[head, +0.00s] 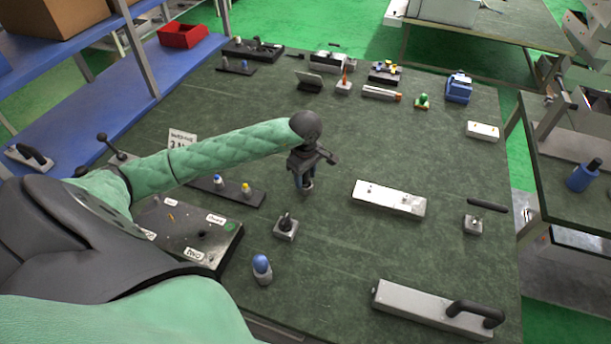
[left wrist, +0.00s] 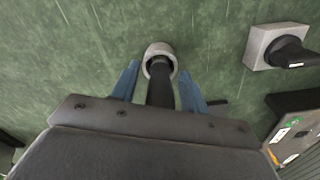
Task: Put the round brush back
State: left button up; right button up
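My left gripper (head: 303,180) points down over the middle of the table. Its blue fingers are drawn in close on both sides of the round brush, which has a black stem and a round grey end. In the left wrist view, the fingertips (left wrist: 160,80) flank the grey end of the brush (left wrist: 149,52), and the black stem runs back towards the palm. My right gripper is not in view.
A square grey block with a black knob (head: 285,228) stands close by, front left of the gripper. A labelled dark board (head: 222,250) and a blue-capped piece (head: 262,268) are nearer. A long grey block (head: 390,198) lies to the right. Free table lies between.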

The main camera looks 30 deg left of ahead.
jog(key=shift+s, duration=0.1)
pick_arm(q)
jog(key=shift+r, duration=0.6)
jog(key=shift+r+b, duration=0.7)
jog(key=shift+r, duration=0.15)
notch_tip(320, 180, up, 7)
jog(key=b, duration=0.3)
jog(key=shift+r+b, duration=0.2)
jog(key=shift+b, duration=0.1)
jog(key=shift+r, duration=1)
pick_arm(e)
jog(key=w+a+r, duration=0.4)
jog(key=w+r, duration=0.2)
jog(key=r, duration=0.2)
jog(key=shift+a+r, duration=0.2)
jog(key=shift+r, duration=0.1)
